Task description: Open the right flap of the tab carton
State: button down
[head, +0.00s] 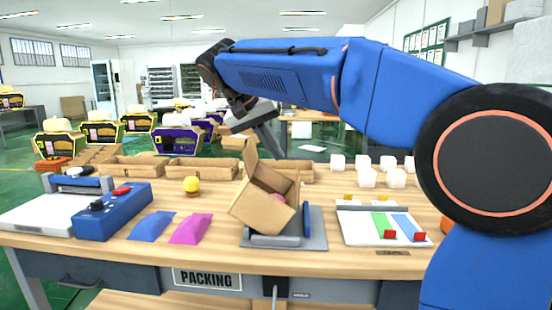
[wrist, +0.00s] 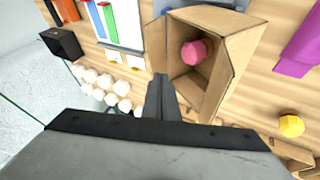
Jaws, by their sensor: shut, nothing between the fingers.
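The brown tab carton (head: 262,212) stands tilted on a grey stand (head: 285,241) at the middle of the packing table. One flap (head: 250,160) sticks up at its back left. A round pinkish-red item lies inside the carton, and it shows in the wrist view (wrist: 195,52) through the open mouth. In the wrist view the carton (wrist: 236,62) has a wide panel leaning out to the right. My gripper (wrist: 160,80) is shut and empty, with its fingertips beside the carton's left edge there; contact cannot be told. In the head view my gripper (head: 281,152) is above and behind the carton.
A blue upright plate (head: 306,220) stands right of the carton. A white tray (head: 383,228) with green and blue strips lies further right, white cubes (head: 367,178) behind it. Blue and magenta pouches (head: 190,228), a yellow item (head: 191,185) and a blue machine (head: 113,211) are left.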

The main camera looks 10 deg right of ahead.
send_near(303, 184)
jog(key=f, duration=0.1)
jog(key=w+f, duration=0.1)
jog(key=d+f, duration=0.1)
jog(key=f, duration=0.1)
jog(key=shift+w+f, duration=0.1)
jog(key=shift+w, duration=0.25)
jog(key=shift+s+d+y, duration=0.1)
jog(key=shift+d+y, duration=0.2)
jog(key=shift+y, duration=0.1)
dwell(0.5)
jog(key=shift+s+d+m+t+y, duration=0.15)
jog(key=shift+d+m+t+y, duration=0.15)
jog(key=shift+d+y, duration=0.35)
jog(key=shift+s+d+t+y, duration=0.2)
jog(key=shift+d+y, duration=0.15)
jog(key=shift+y, duration=0.3)
jog(key=shift+s+d+t+y, duration=0.1)
jog(key=shift+d+t+y, duration=0.1)
jog(key=shift+d+y, duration=0.3)
jog(key=shift+s+d+y, duration=0.1)
jog(key=shift+y, duration=0.3)
jog(key=shift+d, duration=0.1)
jog(key=shift+d+f, duration=0.15)
jog(key=shift+d, duration=0.1)
jog(key=shift+a, duration=0.15)
